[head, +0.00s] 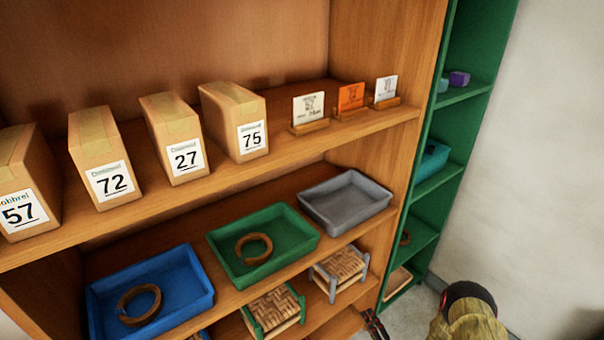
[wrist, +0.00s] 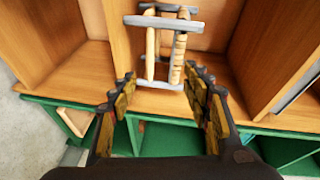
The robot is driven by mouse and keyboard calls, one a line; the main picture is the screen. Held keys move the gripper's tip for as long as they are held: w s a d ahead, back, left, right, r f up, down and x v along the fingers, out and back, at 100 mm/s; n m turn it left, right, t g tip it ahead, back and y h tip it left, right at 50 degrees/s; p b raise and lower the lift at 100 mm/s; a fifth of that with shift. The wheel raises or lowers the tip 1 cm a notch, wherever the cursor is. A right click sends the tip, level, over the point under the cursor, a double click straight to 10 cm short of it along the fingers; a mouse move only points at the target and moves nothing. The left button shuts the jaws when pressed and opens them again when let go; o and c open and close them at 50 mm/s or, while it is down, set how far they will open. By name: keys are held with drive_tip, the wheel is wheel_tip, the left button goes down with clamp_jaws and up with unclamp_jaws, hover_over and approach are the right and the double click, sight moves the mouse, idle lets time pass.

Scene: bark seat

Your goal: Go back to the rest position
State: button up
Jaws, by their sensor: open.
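My gripper (wrist: 160,76) is open in the wrist view, with its dark, yellow-padded fingers spread apart and nothing clamped between them. A small seat with a grey frame and pale wooden posts (wrist: 179,58) is just beyond the fingertips, and its near end lines up with the gap. I cannot tell how far off it is. In the head view, a grey-framed woven seat (head: 340,263) stands on the lower shelf, below the grey tray. Whether it is the same seat is not certain. My gripper is not clearly seen in the head view.
The wooden shelf (head: 300,158) holds numbered boxes (head: 187,157) and small cards (head: 309,107). Below are blue (head: 185,265), green (head: 297,226) and grey (head: 374,209) trays, and a green-framed seat (head: 273,313). A green shelf unit (head: 423,200) stands at right.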

drive_tip(key=s+f+n+g+h, duration=0.2)
drive_tip(key=s+f+g, duration=0.3)
drive_tip(key=f, duration=0.5)
drive_tip(key=s+d+f+n+g+h, duration=0.1)
drive_tip(key=s+d+n+g+h, duration=0.1)
drive_tip(key=s+d+n+g, duration=0.35)
drive_tip(key=s+d+r+n+g+h, duration=0.1)
drive_tip(key=s+d+r+g, duration=0.1)
drive_tip(key=r, duration=0.7)
drive_tip(key=s+d+r+n+g+h, duration=0.1)
drive_tip(key=s+d+r+g, duration=0.15)
drive_tip(key=r, duration=0.65)
drive_tip(key=s+a+r+n+t, duration=0.1)
drive_tip(key=s+a+r, duration=0.3)
drive_tip(key=r, duration=1.1)
drive_tip(key=s+a+r+n+t+p, duration=0.1)
drive_tip(key=s+a+r, duration=0.4)
drive_tip(key=r, duration=1)
drive_tip(key=s+a+r+n+t+p, duration=0.1)
drive_tip(key=s+a+r, duration=0.4)
drive_tip(key=r, duration=0.9)
drive_tip(key=shift+a+r+t+y, duration=0.35)
drive_tip(key=shift+a+t, duration=0.2)
drive_tip(key=shift+t, duration=0.35)
